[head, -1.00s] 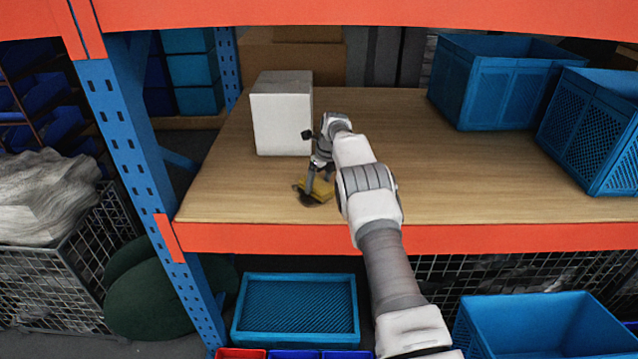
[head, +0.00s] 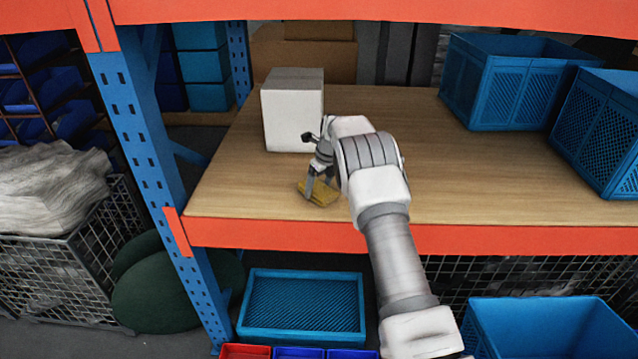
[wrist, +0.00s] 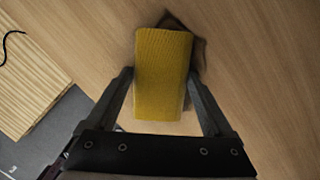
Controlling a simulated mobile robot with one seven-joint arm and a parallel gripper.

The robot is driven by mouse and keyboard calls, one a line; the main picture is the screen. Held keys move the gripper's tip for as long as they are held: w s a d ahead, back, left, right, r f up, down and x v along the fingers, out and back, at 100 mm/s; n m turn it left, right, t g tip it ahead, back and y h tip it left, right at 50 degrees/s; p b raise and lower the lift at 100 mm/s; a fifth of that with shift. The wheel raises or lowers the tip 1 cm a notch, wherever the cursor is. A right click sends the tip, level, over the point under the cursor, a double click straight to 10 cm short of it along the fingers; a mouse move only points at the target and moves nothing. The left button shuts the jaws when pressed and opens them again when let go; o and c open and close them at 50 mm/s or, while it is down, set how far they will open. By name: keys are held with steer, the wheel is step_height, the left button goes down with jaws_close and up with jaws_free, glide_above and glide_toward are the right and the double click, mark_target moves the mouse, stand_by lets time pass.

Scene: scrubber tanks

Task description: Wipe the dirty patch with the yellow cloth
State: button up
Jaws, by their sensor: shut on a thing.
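The yellow cloth (head: 319,193) is a folded pad on the wooden shelf board, near its front edge and left of centre. My gripper (head: 320,182) points down and is shut on the cloth. In the wrist view the cloth (wrist: 162,75) sits between the two fingers of my gripper (wrist: 161,82). The dirty patch (wrist: 198,28) shows there as a dark smudge around the cloth's far end and right side. The cloth covers part of it, so its full extent is hidden. I cannot make out the patch clearly in the head view.
A white box (head: 292,112) stands on the board just behind my gripper. Two blue crates (head: 510,85) stand at the right of the board. An orange beam (head: 480,238) runs along the front edge, and a blue upright (head: 140,140) stands at the left. The middle of the board is free.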

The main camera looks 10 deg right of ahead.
mark_target(305, 213)
steer(key=shift+s+a+b, duration=0.1)
steer(key=shift+s+a, duration=0.15)
steer(key=shift+s, duration=1.15)
steer(key=shift+s+a+b, duration=0.15)
steer(key=shift+s+a, duration=0.15)
steer(key=shift+s, duration=1.15)
steer(key=shift+s+a+b, duration=0.1)
steer(key=shift+s+a, duration=0.15)
steer(key=shift+s, duration=1.15)
steer(key=shift+w+a+f+p, duration=0.1)
steer(key=shift+w+a+p, duration=0.05)
steer(key=shift+a, duration=0.55)
steer(key=shift+w+a+p, duration=0.15)
steer(key=shift+a, duration=0.55)
steer(key=shift+w+d+p, duration=0.2)
steer(key=shift+w+d, duration=0.05)
steer(key=shift+w, duration=0.8)
steer(key=shift+w+d+p, duration=0.15)
steer(key=shift+w+d, duration=0.05)
steer(key=shift+w, duration=0.8)
steer(key=shift+w+d+p, duration=0.2)
steer(key=shift+w+d, duration=0.05)
steer(key=shift+w, duration=0.8)
steer(key=shift+w+d, duration=0.15)
steer(key=shift+w, duration=0.75)
steer(key=shift+w+d, duration=0.2)
steer(key=shift+w, duration=0.75)
steer(key=shift+w+d, duration=0.15)
steer(key=shift+w, duration=0.75)
steer(key=shift+r, duration=0.25)
